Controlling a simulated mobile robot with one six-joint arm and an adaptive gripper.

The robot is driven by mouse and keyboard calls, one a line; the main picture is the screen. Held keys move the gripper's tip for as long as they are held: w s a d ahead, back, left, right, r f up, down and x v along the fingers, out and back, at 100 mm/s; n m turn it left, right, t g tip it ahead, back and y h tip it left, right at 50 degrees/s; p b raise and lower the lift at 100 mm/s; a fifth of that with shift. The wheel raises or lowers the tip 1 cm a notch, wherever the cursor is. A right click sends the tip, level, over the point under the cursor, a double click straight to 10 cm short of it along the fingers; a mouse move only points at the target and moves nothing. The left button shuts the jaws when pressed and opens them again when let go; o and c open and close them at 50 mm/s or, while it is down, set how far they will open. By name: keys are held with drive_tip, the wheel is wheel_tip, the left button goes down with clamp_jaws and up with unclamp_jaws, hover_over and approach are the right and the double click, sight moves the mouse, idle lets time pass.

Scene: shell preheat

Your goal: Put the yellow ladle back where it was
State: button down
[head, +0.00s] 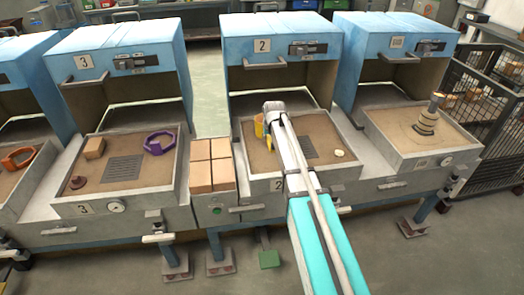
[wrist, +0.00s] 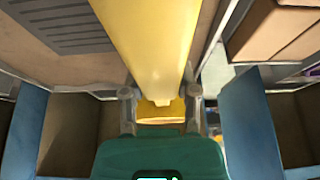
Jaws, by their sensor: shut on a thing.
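The yellow ladle (wrist: 150,45) fills the upper middle of the wrist view, its broad yellow side facing the camera. My gripper (wrist: 160,103) is shut on it, with one finger on each side. In the head view the yellow ladle (head: 260,126) shows above the left part of the sand tray of station 2 (head: 322,170), partly hidden by my arm. My gripper is largely hidden there behind my wrist. I cannot tell whether the ladle touches the sand.
Tan blocks (head: 209,168) stand between stations 3 and 2. A dark grate (head: 310,146) and a small pale disc (head: 338,153) lie in tray 2. Tray 3 holds a purple ring (head: 159,143) and a tan block (head: 94,148). A stacked post (head: 428,118) stands in the right tray.

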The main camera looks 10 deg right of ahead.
drive_tip(key=shift+w+a+f+b, duration=0.25)
drive_tip(key=shift+w+f+b, duration=0.35)
drive_tip(key=shift+f, duration=0.15)
drive_tip(key=shift+w+a+f+b, duration=0.2)
drive_tip(key=shift+w+f+b, duration=0.35)
drive_tip(key=shift+f, duration=0.2)
drive_tip(key=shift+w+a+f+b, duration=0.1)
drive_tip(key=shift+w+f+b, duration=0.25)
drive_tip(key=shift+f+b, duration=0.1)
drive_tip(key=shift+w+f+b, duration=0.1)
drive_tip(key=shift+f+b, duration=0.2)
drive_tip(key=shift+f, duration=0.05)
wheel_tip(320, 180, down, 2)
drive_tip(key=shift+f+b, duration=0.2)
drive_tip(key=shift+b, duration=1.05)
drive_tip(key=shift+c, duration=1.9)
unclamp_jaws()
